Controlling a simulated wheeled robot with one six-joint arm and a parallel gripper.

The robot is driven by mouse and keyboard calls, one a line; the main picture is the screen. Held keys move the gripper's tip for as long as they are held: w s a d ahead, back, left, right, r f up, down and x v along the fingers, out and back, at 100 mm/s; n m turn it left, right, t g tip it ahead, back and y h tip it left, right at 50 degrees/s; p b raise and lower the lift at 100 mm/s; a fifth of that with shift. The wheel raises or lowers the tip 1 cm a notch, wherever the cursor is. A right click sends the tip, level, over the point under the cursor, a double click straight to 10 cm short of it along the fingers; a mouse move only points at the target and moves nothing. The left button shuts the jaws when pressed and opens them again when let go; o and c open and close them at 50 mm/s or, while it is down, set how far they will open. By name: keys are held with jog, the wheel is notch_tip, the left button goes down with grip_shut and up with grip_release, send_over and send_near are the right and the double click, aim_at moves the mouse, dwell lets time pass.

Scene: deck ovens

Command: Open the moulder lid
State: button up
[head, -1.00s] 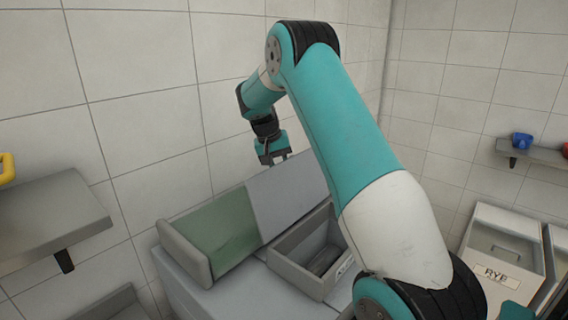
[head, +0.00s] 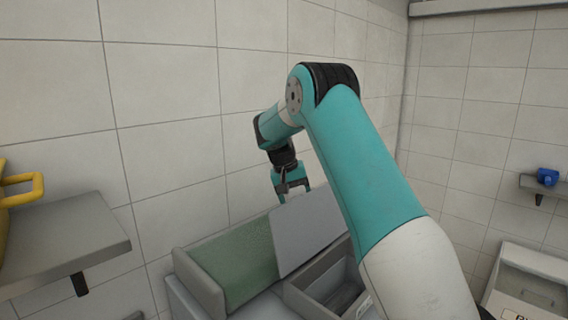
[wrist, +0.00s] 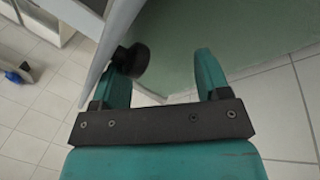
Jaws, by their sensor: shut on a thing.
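The moulder (head: 200,280) stands against the tiled wall, with a green belt (head: 240,258) on its left part. Its lid (head: 312,230) is a flat grey panel right of the belt, tilted up with its left edge standing off the belt. My gripper (head: 293,189) is at the lid's upper edge. In the wrist view a black round knob (wrist: 131,60) sits between the fingers of my gripper (wrist: 160,72), beside the left finger and the pale lid panel (wrist: 117,40). My arm hides the lid's right part.
A grey open bin (head: 325,285) sits in front of the lid. A grey shelf (head: 65,240) with a yellow container (head: 22,190) juts out at left. A shelf (head: 545,188) with a blue cup (head: 547,177) is on the right wall. Air above the moulder is clear.

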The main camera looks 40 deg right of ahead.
jog(key=p+v, duration=0.4)
jog(key=v, duration=1.2)
jog(key=shift+a+r+t+p, duration=0.3)
jog(key=shift+a+r+p, duration=0.05)
jog(key=s+a+f+n+t+y+b, duration=0.1)
jog(key=s+a+f+n+b, duration=0.25)
jog(key=a, duration=0.35)
jog(key=s+a+f+n+t+b, duration=0.1)
jog(key=s+a+f+n+b, duration=0.2)
jog(key=a, duration=0.4)
jog(key=s+a+f+n+t+y+b, duration=0.1)
jog(key=s+a+f+n+b, duration=0.15)
jog(key=a+f+b, duration=0.3)
jog(key=s+a+f+n+y+b, duration=0.1)
jog(key=s+a+f+n+b, duration=0.1)
jog(key=s+a, duration=0.3)
jog(key=s+a+f+n+g+y+b, duration=0.1)
jog(key=s+a+f, duration=0.4)
jog(key=s, duration=0.5)
jog(key=s+a+f+n+g+y+b, duration=0.1)
jog(key=s+a+f+n+y+b, duration=0.2)
jog(key=s+a, duration=0.4)
jog(key=shift+s+f+b, duration=0.15)
jog(key=shift+f+b, duration=0.25)
jog(key=shift+f, duration=0.05)
